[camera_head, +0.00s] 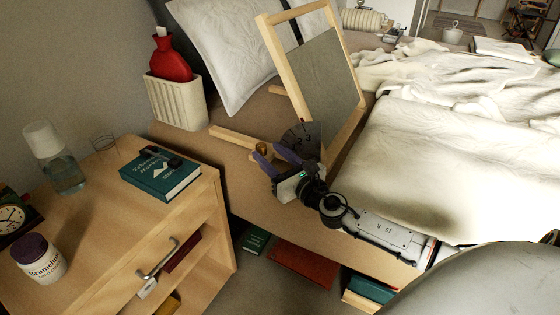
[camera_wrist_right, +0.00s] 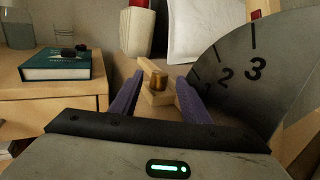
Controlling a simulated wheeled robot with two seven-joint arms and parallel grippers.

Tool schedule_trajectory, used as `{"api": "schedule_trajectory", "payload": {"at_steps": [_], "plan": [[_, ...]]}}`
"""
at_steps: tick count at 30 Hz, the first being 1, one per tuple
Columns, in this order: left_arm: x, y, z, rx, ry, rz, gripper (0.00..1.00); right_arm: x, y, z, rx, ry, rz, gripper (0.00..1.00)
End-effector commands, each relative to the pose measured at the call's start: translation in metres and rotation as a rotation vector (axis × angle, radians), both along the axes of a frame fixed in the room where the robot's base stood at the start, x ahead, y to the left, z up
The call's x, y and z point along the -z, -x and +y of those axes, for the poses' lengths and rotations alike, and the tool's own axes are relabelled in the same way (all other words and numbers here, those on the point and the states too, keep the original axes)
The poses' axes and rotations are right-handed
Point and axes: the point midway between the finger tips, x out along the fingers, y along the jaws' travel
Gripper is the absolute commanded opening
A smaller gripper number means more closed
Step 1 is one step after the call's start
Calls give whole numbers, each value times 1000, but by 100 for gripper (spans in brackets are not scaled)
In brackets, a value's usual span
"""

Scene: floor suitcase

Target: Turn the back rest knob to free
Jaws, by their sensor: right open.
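The back rest (camera_head: 333,83) is a wooden frame with a grey panel, tilted up at the head of the bed. A dark dial plate (camera_head: 303,136) marked 2 and 3 stands at its lower side; it also shows at the right of the right wrist view (camera_wrist_right: 262,75). A small brass knob (camera_head: 263,147) sits on a wooden bar near the dial. In the right wrist view the knob (camera_wrist_right: 159,79) appears between the purple fingers. My right gripper (camera_head: 272,153) is open; I cannot tell whether either finger touches the knob. My left gripper is out of view.
A nightstand (camera_head: 200,222) stands at the left, with a teal book (camera_head: 160,178), a carafe (camera_head: 64,172) and a jar (camera_head: 38,258). A cream holder (camera_head: 178,104) with a red bottle (camera_head: 168,62) stands behind. White bedding (camera_head: 440,160) covers the bed at the right.

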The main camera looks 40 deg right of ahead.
Motion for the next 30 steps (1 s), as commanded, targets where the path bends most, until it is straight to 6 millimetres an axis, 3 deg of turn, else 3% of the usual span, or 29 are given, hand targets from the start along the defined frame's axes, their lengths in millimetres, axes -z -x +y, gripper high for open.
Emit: {"api": "schedule_trajectory", "payload": {"at_steps": [3,9,23,26,30], "plan": [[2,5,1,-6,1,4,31,1,23,2,-2,2,3,42],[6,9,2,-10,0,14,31,1,47,3,-2,2,2,42],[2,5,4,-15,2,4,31,-1,54,3,-1,-4,1,42],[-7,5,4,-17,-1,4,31,-3,58,6,6,-68,16,42],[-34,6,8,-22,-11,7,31,-4,76,18,43,-356,79,42]]}}
